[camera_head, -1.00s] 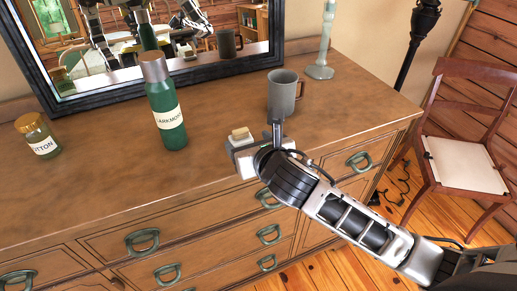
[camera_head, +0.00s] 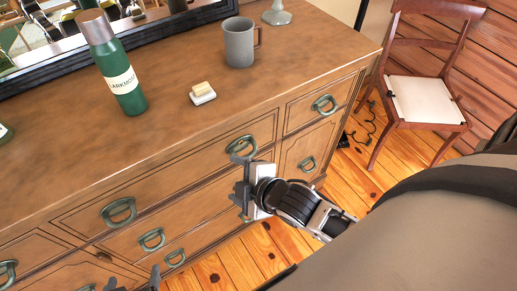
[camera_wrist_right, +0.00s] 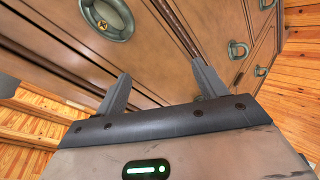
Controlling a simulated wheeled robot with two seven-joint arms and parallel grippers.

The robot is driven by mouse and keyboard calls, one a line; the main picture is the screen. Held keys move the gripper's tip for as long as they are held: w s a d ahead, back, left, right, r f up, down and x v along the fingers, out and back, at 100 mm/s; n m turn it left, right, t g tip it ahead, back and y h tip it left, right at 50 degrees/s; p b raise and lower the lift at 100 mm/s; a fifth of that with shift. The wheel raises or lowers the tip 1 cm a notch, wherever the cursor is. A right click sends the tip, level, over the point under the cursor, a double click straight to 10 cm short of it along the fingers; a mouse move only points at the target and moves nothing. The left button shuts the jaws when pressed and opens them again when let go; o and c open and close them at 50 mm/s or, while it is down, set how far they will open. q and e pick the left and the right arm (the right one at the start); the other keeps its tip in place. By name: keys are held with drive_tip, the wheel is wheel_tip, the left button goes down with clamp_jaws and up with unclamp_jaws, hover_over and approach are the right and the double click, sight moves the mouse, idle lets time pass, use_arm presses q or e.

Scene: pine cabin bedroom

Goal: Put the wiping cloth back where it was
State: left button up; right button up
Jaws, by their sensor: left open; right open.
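I see no wiping cloth that I can make out in either view. My right gripper (camera_head: 246,188) is open and empty in front of the dresser's drawer fronts, just below a green ring handle (camera_head: 241,146). In the right wrist view its two fingers (camera_wrist_right: 162,88) are spread, with nothing between them, and a ring handle (camera_wrist_right: 107,18) shows beyond them. My left gripper (camera_head: 133,282) is only partly in view at the bottom edge, low in front of the dresser, with its fingers apart. All visible drawers of the wooden dresser (camera_head: 185,150) look shut.
On the dresser top stand a green bottle (camera_head: 122,80), a grey mug (camera_head: 239,45) and a pale block (camera_head: 202,88) on a small white dish (camera_head: 203,98). A framed mirror (camera_head: 165,28) is behind them. A chair (camera_head: 425,97) stands at right. The dresser top's front is clear.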

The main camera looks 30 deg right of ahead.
drive_tip(key=s+d+f+m, duration=0.1)
drive_tip(key=s+f+m, duration=0.5)
drive_tip(key=m, duration=0.5)
drive_tip(key=shift+s+d+f+m+g, duration=0.2)
drive_tip(key=shift+s+f+m+g, duration=0.1)
drive_tip(key=shift+s+m, duration=0.1)
